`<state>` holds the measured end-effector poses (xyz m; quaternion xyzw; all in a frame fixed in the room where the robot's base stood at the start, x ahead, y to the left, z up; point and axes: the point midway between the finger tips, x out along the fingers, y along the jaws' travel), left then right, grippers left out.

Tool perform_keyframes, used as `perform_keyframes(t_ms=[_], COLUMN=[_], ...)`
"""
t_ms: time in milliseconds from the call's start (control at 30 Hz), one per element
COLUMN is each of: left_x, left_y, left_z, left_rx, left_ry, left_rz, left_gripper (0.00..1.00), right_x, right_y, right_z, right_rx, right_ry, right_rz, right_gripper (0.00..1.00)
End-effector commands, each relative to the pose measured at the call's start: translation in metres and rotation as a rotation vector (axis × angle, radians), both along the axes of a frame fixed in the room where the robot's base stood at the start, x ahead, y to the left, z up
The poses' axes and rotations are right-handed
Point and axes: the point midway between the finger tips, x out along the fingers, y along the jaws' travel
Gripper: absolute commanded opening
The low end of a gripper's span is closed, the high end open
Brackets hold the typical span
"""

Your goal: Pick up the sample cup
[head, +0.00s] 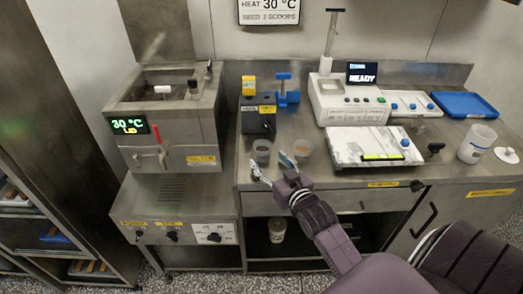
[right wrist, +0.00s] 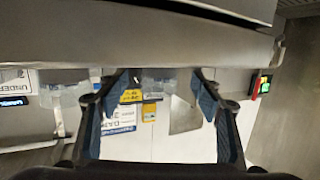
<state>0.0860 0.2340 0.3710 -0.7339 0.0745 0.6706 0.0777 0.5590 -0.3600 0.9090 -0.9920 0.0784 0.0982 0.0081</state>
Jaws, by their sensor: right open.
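Two small clear cups stand near the front edge of the steel counter. The left cup (head: 262,150) has dark contents low in it; the right cup (head: 302,150) looks paler. I cannot tell which is named the sample cup. My right gripper (head: 271,164) is open and empty, just in front of the left cup, with its fingers apart. In the right wrist view, the open fingers of the right gripper (right wrist: 152,92) frame one clear cup (right wrist: 158,82) beyond them, and another cup (right wrist: 62,95) shows outside at left. My left gripper is out of view.
Behind the cups stand a dark box (head: 258,116) and a blue stand (head: 286,92). A white instrument (head: 345,103) and a marble-topped plate (head: 365,146) are to the right. A larger clear beaker (head: 477,144) is further right. A heated steel machine (head: 175,125) is left.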

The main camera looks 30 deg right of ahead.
Motion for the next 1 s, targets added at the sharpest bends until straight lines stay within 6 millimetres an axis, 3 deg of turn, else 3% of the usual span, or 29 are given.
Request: perform_keyframes(t_ms=[167,400,700,1000], left_x=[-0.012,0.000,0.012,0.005], left_y=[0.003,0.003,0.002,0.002], left_z=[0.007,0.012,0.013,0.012], left_rx=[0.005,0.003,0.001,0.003], left_ry=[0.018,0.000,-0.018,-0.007], left_rz=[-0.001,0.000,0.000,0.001], left_gripper=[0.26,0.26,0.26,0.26], right_x=[0.021,0.049,0.052,0.052], right_y=[-0.003,-0.008,-0.009,-0.008], right_z=[0.002,-0.004,-0.007,-0.007], right_rx=[-0.001,-0.001,-0.001,-0.001], right_ry=[-0.001,0.000,0.000,0.000], right_rz=[0.000,0.000,0.000,0.000], right_gripper=[0.60,0.60,0.60,0.28])
